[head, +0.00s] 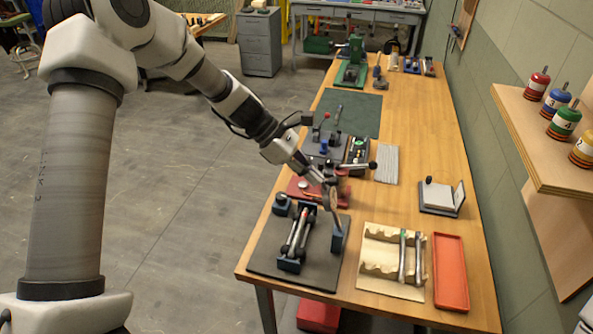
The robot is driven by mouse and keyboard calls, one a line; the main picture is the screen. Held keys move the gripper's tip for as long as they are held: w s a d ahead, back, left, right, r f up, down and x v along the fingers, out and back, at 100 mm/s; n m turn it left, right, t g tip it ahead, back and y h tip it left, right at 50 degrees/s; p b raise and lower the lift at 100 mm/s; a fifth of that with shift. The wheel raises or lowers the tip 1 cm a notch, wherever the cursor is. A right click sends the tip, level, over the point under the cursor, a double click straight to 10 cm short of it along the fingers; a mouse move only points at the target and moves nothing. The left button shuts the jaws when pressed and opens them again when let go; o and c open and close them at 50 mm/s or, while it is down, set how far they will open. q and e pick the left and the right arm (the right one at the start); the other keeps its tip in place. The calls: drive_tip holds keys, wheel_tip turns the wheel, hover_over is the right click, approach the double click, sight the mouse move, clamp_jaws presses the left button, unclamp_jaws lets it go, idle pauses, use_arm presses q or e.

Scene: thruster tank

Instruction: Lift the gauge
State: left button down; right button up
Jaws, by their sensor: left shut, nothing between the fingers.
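My left gripper (333,195) reaches down over the workbench from the left. Its fingers are shut with nothing held. It is above and close to a small blue upright block (338,238) on the dark mat; I cannot tell whether they touch. I cannot pick out the gauge for certain. A small round pale-faced part (303,185) lies by a red plate (298,193) just left of the gripper and may be it. The gripper partly hides this area.
A dark mat (262,262) bears a blue-ended fixture with rods (297,235). To the right are a wooden rack (380,285) with two rods and a red tray (450,272). Numbered weights (564,122) stand on a wall shelf.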

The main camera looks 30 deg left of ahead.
use_arm(q)
drive_tip(key=shift+w+d+r, duration=0.15)
drive_tip(key=shift+d+r, duration=0.1)
drive_tip(key=shift+d, duration=0.3)
drive_tip(key=shift+w+d+r, duration=0.1)
drive_tip(key=shift+d+r, duration=0.1)
drive_tip(key=shift+d, duration=0.35)
drive_tip(key=shift+r, duration=0.1)
